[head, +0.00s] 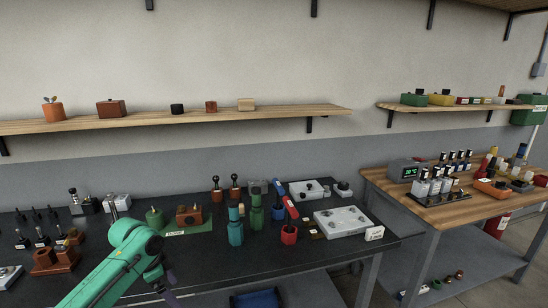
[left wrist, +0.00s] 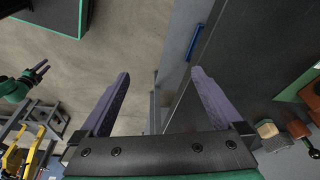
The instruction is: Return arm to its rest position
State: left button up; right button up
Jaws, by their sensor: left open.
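My left arm (head: 112,265) is teal and comes in from the bottom left of the head view. Its gripper (head: 166,281) hangs low over the front part of the dark bench (head: 215,270), partly hidden by its own wrist. In the left wrist view the left gripper (left wrist: 161,75) has its two purple fingers wide apart, with nothing between them. Beyond the fingers are the floor and the bench's edge. A teal arm end with dark prongs (left wrist: 38,70) shows at the left of that view. It looks like my right gripper, but its opening is unclear.
A brown wooden block stand (head: 55,260) is left of my arm. A green mat (head: 190,228), a teal bottle (head: 235,232), a red holder (head: 289,233) and a white scale-like plate (head: 342,222) stand to the right. A wooden table (head: 430,208) is further right. The bench front is clear.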

pick_arm(q)
jog(key=s+a+f+n+y, duration=0.1)
jog(key=s+f+n, duration=0.15)
jog(key=f, duration=0.75)
jog(key=s+a+f+n+t, duration=0.15)
jog(key=s+f, duration=0.25)
jog(key=f, duration=0.6)
jog(key=s+a+f+n+y, duration=0.1)
jog(key=s+f+n, duration=0.2)
jog(key=f, duration=0.7)
jog(key=s+d+f+n, duration=0.1)
jog(key=s+f, duration=0.4)
jog(key=s, duration=0.6)
jog(key=s+d+f+g, duration=0.1)
jog(key=s+f, duration=0.4)
jog(key=s, duration=0.7)
jog(key=s+d+f+n+g, duration=0.1)
jog(key=s+d+f, duration=0.1)
jog(key=s+f, duration=0.4)
jog(key=s, duration=0.5)
jog(key=shift+s+n+y, duration=0.3)
jog(key=shift+d, duration=0.1)
